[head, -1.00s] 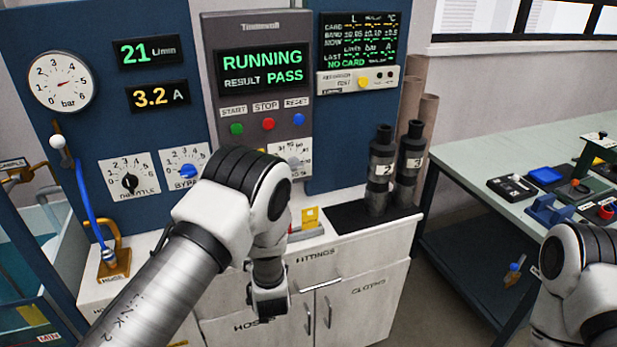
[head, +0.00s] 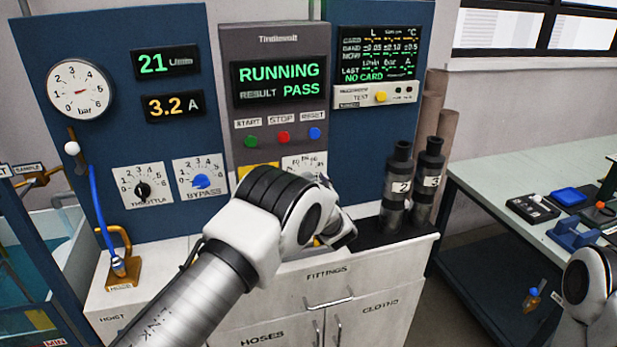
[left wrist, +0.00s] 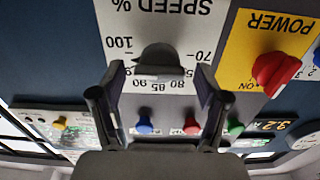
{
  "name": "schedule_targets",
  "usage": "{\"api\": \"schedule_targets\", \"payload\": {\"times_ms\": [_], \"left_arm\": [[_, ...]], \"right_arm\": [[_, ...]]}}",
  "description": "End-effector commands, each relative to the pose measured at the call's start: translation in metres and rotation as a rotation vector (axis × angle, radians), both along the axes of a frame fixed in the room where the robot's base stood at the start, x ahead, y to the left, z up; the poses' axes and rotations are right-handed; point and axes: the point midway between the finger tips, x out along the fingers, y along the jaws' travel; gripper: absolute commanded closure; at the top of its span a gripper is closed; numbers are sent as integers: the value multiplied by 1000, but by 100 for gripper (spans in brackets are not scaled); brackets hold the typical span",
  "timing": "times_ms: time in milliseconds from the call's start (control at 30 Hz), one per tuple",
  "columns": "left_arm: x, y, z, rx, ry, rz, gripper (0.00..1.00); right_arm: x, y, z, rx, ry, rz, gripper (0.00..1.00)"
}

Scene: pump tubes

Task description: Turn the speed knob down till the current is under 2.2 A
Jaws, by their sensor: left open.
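The grey speed knob (left wrist: 160,62) sits on a white dial plate marked SPEED % (left wrist: 165,20), upside down in the left wrist view. My left gripper (left wrist: 160,84) is open, one finger on each side of the knob in the picture; I cannot tell how far the fingertips are from the panel. In the head view my left gripper (head: 338,232) is at the panel's lower part, and my arm hides the knob; the top of the speed dial plate (head: 303,162) shows. The current display (head: 174,106) reads 3.2 A. My right gripper is out of view.
The screen (head: 279,82) reads RUNNING, RESULT PASS. The red POWER knob (left wrist: 274,72) is beside the speed dial. Start, stop and reset buttons (head: 283,137) sit above it in the head view. Two dark pump tubes (head: 397,185) stand to the right.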

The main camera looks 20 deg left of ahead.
Motion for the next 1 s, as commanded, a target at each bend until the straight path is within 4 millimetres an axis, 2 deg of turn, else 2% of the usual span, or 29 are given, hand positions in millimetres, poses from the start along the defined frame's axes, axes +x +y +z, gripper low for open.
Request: {"api": "schedule_targets", "payload": {"times_ms": [100, 300, 333, 500, 767, 1000], "left_arm": [[8, 6, 0, 0, 0, 1, 25], [9, 7, 0, 2, 0, 0, 25], [9, 7, 0, 2, 0, 0, 29], [8, 6, -1, 2, 1, 0, 86], [8, 7, -1, -4, -3, 0, 86], [8, 7, -4, -65, -44, 0, 86]], "right_arm": [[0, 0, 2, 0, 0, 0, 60], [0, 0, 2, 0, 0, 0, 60], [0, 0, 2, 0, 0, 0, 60], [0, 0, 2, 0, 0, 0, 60], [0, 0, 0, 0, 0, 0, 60], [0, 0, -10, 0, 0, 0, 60]]}}
